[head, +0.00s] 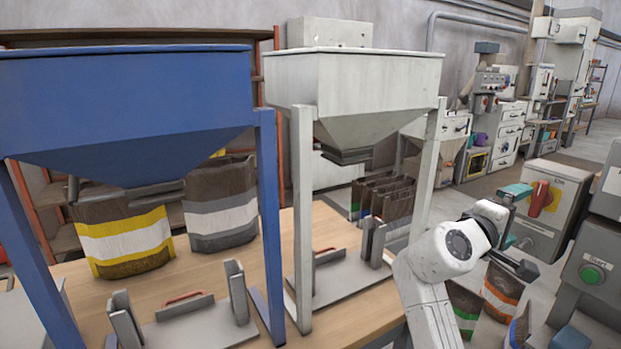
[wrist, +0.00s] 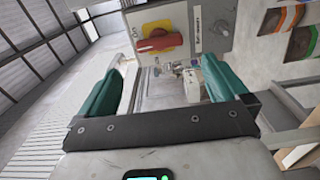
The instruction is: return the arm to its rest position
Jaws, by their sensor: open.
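My gripper (wrist: 160,84) is open and empty in the wrist view, its two teal fingers wide apart with nothing between them. In the head view my gripper (head: 511,216) is at the right, on the end of my bent white arm, in front of the grey machines. It is held clear of the wooden table (head: 358,314), off its right side. The lower finger is partly hidden in the head view. A grey box with a red switch on a yellow plate (head: 546,198) is behind the gripper; the red switch also shows in the wrist view (wrist: 160,43).
A blue hopper (head: 125,100) and a white hopper (head: 350,85) stand on legs over the table. Bags with a yellow band (head: 125,240) and a grey band (head: 220,205) stand behind. A green start button (head: 591,274) is at right. Several bags stand below my gripper.

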